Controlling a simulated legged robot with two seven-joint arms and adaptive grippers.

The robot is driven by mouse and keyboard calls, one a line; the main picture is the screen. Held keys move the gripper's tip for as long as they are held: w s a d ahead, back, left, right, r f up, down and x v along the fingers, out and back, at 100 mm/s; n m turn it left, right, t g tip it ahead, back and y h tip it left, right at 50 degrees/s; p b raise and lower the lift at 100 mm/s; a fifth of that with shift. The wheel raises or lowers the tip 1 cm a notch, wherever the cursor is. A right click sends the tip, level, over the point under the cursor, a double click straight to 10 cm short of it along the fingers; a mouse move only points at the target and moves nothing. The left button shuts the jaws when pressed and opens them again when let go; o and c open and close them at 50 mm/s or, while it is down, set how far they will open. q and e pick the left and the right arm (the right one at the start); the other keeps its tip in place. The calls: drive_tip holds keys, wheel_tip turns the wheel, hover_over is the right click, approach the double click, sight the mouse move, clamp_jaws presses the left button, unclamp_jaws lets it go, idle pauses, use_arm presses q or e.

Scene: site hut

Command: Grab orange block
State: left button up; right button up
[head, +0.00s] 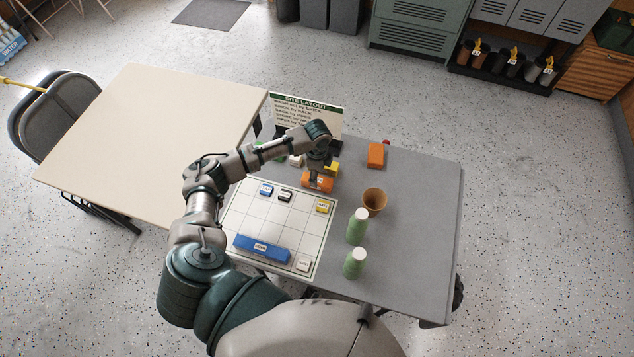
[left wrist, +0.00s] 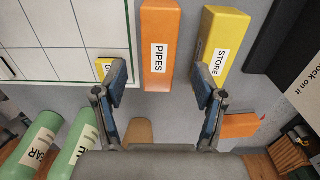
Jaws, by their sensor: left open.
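An orange block labelled PIPES (left wrist: 159,25) lies on the grey table, just beyond the white grid board. In the head view this orange block (head: 327,186) is partly covered by my left gripper (head: 318,170). In the left wrist view my left gripper (left wrist: 162,80) is open and empty, and the block lies ahead between the lines of its two fingers. A yellow block labelled STORE (left wrist: 221,45) lies right beside it, near the right finger. A second, unlabelled-looking orange block (head: 376,155) lies farther right on the table. My right gripper is not in view.
The grid board (head: 280,220) holds several small labelled blocks and a long blue block (head: 262,249). A brown cup (head: 374,201) and two green bottles (head: 357,227) stand to its right. A site layout sign (head: 305,112) stands behind.

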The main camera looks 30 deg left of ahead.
sight(319, 180)
use_arm(q)
drive_tip(key=shift+f, duration=0.3)
drive_tip(key=f, duration=0.4)
drive_tip(key=shift+d+f, duration=0.25)
drive_tip(key=shift+d, duration=0.05)
drive_tip(key=shift+f, duration=0.2)
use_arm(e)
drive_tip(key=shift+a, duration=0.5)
